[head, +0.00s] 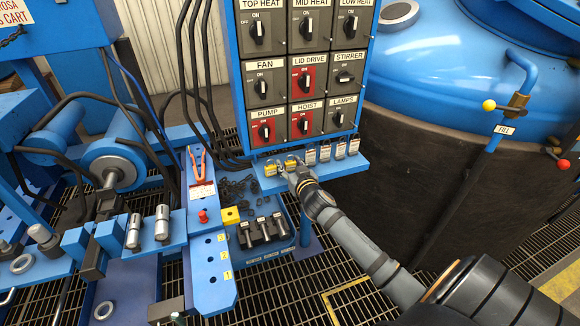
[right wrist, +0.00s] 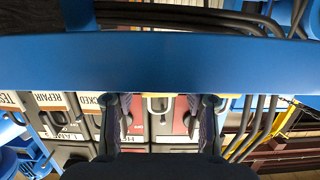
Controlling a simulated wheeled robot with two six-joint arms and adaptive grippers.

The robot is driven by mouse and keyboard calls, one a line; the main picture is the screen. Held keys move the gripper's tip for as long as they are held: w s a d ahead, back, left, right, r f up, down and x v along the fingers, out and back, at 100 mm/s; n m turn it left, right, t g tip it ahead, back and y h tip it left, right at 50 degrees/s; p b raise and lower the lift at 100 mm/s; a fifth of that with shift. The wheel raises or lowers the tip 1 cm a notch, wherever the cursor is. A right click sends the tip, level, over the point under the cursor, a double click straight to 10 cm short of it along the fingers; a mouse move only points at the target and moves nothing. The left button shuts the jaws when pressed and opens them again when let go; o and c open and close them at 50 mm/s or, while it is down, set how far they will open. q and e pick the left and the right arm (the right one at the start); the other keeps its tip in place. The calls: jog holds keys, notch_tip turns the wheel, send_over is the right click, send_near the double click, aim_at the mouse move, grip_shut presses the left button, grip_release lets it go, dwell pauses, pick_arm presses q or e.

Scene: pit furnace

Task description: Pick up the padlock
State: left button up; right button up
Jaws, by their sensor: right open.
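Several padlocks stand in a row on the blue shelf (head: 330,167) under the switch panel in the head view. Two have yellow bodies, a left yellow padlock (head: 270,169) and one beside it (head: 290,162), partly hidden by my gripper. The others, such as a white-labelled padlock (head: 325,153), stand further right. My right gripper (head: 292,172) is at the shelf's front, by the yellow padlocks. In the right wrist view its fingers (right wrist: 166,108) are apart, with a metal shackle (right wrist: 158,104) seen between them; contact cannot be told. My left gripper is not in view.
The switch panel (head: 303,75) rises directly above the shelf. Black cables hang at its left. A blue tray (head: 265,228) with dark parts and a red hasp (head: 197,165) lie to the left. The large furnace (head: 440,140) stands to the right.

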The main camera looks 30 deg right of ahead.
grip_shut()
jog(key=shift+r, duration=0.5)
notch_tip(320, 180, up, 3)
jog(key=shift+s+f+p, duration=0.1)
jog(key=shift+p, duration=0.5)
pick_arm(q)
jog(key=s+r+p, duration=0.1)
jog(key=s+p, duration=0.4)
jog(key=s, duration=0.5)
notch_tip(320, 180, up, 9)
jog(key=p, duration=0.9)
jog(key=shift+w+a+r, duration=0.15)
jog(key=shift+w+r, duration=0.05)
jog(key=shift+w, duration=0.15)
pick_arm(e)
jog(key=s+d+r, duration=0.3)
jog(key=s+r, duration=0.6)
jog(key=s, duration=0.4)
jog(key=shift+s+d+r, duration=0.2)
jog(key=shift+d, duration=0.05)
